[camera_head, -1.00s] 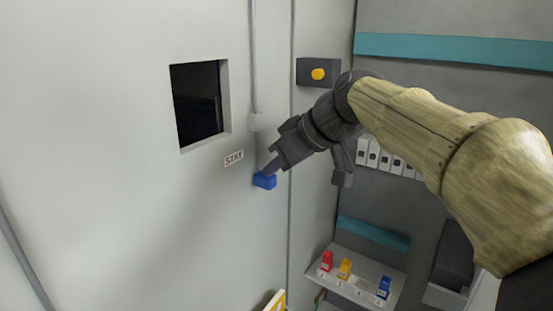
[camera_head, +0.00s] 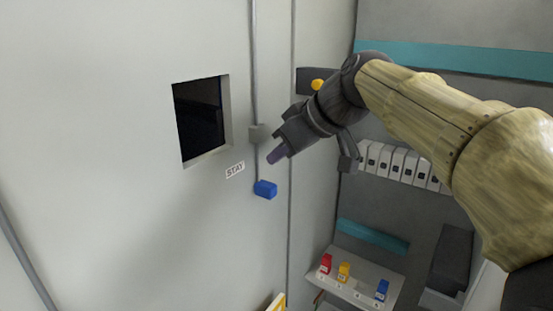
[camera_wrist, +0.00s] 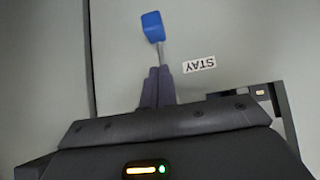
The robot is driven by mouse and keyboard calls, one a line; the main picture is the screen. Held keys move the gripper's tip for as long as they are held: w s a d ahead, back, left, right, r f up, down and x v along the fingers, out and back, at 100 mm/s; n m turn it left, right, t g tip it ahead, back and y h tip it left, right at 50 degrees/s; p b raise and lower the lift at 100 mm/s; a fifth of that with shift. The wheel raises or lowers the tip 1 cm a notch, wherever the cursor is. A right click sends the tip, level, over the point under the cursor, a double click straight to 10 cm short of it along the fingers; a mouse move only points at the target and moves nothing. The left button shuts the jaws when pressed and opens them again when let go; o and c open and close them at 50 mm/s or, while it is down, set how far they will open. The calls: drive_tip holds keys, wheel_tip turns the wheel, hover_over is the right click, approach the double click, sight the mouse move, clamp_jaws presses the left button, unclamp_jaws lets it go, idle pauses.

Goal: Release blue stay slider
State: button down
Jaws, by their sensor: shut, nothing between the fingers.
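The blue stay slider (camera_head: 265,189) is a small blue block on a thin vertical rail on the pale wall, below and right of the STAY label (camera_head: 235,170). In the wrist view the slider (camera_wrist: 152,27) shows beyond my fingertips, with the STAY label (camera_wrist: 199,64) beside it. My gripper (camera_head: 277,157) is shut and empty. In the head view its fingertips show above and slightly right of the slider, apart from it. My gripper (camera_wrist: 158,72) also shows in the wrist view, its two fingers together. Nothing hides the slider.
A dark square opening (camera_head: 199,117) is to the left. A dark box with a yellow button (camera_head: 318,85) is partly behind my arm. A shelf (camera_head: 352,290) with red, yellow and blue blocks is at the lower right.

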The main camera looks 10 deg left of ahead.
drive_tip(key=v, duration=0.9)
drive_tip(key=shift+b, duration=0.4)
drive_tip(key=shift+f, duration=0.2)
drive_tip(key=w+d+f+m+h, duration=0.2)
drive_tip(key=d+f+m, duration=0.25)
drive_tip(key=f, duration=0.55)
drive_tip(key=w+d+f+m+h, duration=0.2)
drive_tip(key=d+f+m, duration=0.3)
drive_tip(key=f, duration=0.6)
drive_tip(key=s+d+f+m+h, duration=0.1)
drive_tip(key=s+d+f, duration=0.3)
drive_tip(key=f, duration=0.3)
drive_tip(key=s+d+f+m+h, duration=0.1)
drive_tip(key=s+d+f, duration=0.3)
drive_tip(key=f, duration=0.3)
drive_tip(key=s+d+f+m+g+h, duration=0.1)
drive_tip(key=s+d+f+m+h, duration=0.1)
drive_tip(key=s+d+f, duration=0.3)
wheel_tip(320, 180, down, 3)
drive_tip(key=shift+s+f, duration=0.1)
drive_tip(key=shift+s, duration=0.4)
